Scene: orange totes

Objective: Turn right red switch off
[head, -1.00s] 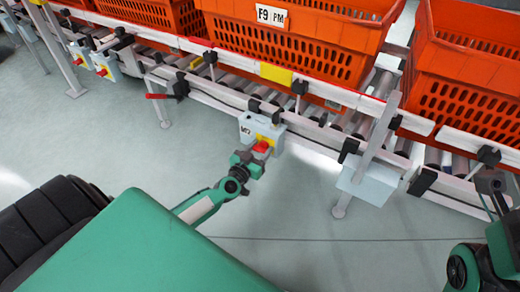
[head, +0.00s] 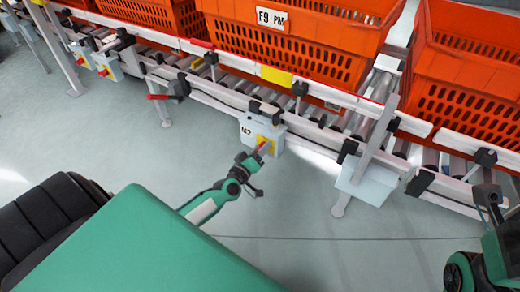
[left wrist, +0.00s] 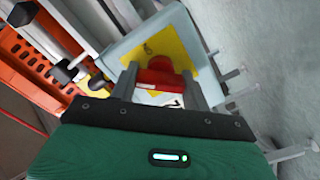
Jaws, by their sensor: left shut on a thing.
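The right red switch (head: 264,146) sits on a yellow plate on a light grey box marked "M2", fixed below the conveyor rail. My left gripper (head: 257,158) is at the front of this box, its jaws on the switch. In the left wrist view the red switch (left wrist: 160,74) is between the two grey fingers (left wrist: 160,88), in front of the yellow plate (left wrist: 172,50). The fingers partly hide its sides. Part of my right arm shows at the right edge of the head view; its gripper's jaws cannot be made out.
Orange totes (head: 300,42) stand on the roller conveyor behind the box. A grey box on a post (head: 368,182) stands to the right. The floor in front is clear.

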